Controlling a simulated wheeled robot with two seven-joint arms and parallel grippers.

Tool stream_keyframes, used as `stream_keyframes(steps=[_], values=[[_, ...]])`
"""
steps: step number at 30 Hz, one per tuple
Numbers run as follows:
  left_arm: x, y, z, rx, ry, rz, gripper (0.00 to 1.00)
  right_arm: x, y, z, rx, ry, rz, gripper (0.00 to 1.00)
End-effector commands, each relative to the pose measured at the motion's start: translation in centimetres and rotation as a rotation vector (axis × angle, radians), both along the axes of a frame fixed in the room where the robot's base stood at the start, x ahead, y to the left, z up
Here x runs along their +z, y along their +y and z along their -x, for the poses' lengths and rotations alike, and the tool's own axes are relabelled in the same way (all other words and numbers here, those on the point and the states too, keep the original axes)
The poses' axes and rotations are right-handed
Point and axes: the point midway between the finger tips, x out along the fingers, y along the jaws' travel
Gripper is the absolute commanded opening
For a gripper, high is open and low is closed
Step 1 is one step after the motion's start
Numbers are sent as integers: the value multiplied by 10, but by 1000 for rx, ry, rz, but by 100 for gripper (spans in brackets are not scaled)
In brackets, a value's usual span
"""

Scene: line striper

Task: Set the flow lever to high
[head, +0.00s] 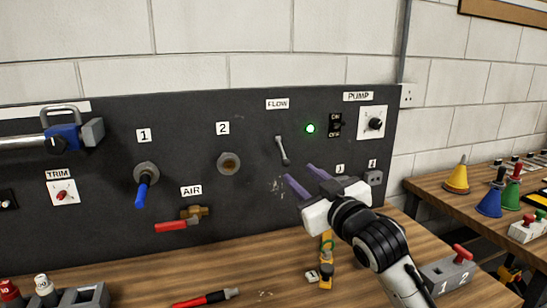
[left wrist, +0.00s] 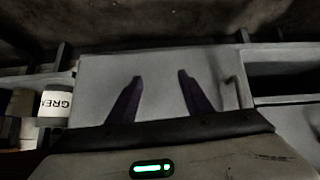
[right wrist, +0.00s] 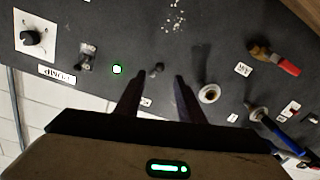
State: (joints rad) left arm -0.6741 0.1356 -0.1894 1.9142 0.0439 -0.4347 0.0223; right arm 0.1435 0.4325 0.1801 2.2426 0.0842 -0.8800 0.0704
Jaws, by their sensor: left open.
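The flow lever (head: 282,150) is a small grey lever on the dark panel, below the FLOW label (head: 277,104). It slants slightly, its lower end toward the right. My right gripper (head: 306,176) is open and empty, just below and right of the lever in the head view. In the right wrist view the lever (right wrist: 155,70) shows just beyond and between the open fingertips (right wrist: 155,78); I cannot tell whether they touch it. My left gripper (left wrist: 160,76) is open and empty in the left wrist view, over a pale grey surface; the head view does not show it.
Right of the lever are a lit green lamp (head: 310,128), an ON/OFF switch (head: 336,125) and the PUMP knob (head: 375,124). Socket 2 (head: 229,163) and the red-handled AIR valve (head: 178,225) are to the left. Tools lie on the wooden bench (head: 255,275) below.

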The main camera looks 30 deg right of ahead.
Motion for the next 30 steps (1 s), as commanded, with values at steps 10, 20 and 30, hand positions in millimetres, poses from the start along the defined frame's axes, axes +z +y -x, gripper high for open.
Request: stream_keyframes(steps=[10,20,30], values=[[1,0,14,-2,31,-1,46,1,-11,-58,-1,2,0,35],[8,0,12,-1,26,0,46,0,-17,-94,1,1,0,35],[12,-1,4,-1,9,0,46,-1,-18,-97,1,1,1,34]])
